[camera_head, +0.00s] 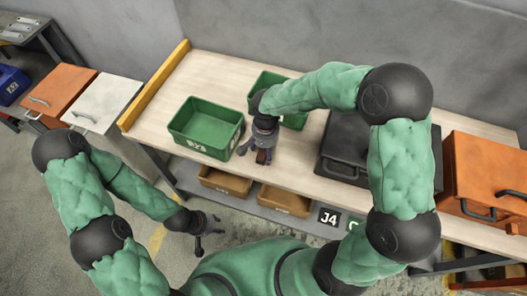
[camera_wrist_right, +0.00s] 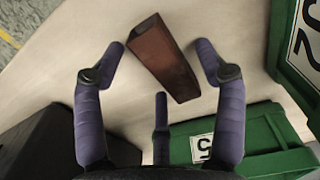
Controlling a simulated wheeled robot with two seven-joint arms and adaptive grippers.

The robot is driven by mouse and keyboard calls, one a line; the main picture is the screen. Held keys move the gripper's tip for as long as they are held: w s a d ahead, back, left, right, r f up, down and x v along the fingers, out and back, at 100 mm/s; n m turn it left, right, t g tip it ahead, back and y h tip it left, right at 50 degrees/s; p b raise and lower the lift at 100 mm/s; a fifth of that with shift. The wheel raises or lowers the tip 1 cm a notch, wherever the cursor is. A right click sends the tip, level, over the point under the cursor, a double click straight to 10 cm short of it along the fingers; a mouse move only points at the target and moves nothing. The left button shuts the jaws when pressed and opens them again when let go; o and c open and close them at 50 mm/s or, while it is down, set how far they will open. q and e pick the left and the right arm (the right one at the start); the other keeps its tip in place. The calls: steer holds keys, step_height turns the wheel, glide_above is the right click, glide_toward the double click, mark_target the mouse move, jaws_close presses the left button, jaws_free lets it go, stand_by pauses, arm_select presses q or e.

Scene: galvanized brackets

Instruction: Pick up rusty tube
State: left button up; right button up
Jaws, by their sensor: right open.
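The rusty tube (camera_wrist_right: 166,58) is a brown, square-sided piece lying on the light wooden bench top in the right wrist view. My right gripper (camera_wrist_right: 159,62) is open above it, with purple fingers on either side of the tube and a third finger below. The fingers look apart from the tube. In the head view my right gripper (camera_head: 256,150) points down at the bench, and part of the tube (camera_head: 261,157) shows between its fingers. My left gripper (camera_head: 206,232) hangs empty in front of the bench, low over the floor, its fingers spread.
A green bin (camera_head: 205,128) stands left of my right gripper. Another green bin (camera_head: 296,121) is behind, partly hidden by my arm. A dark case (camera_head: 340,150) sits to the right, with an orange box (camera_head: 485,175) beyond. Brown bins (camera_head: 225,183) are on the shelf below.

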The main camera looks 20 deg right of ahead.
steer(key=c, duration=1.3)
steer(key=shift+r, duration=0.1)
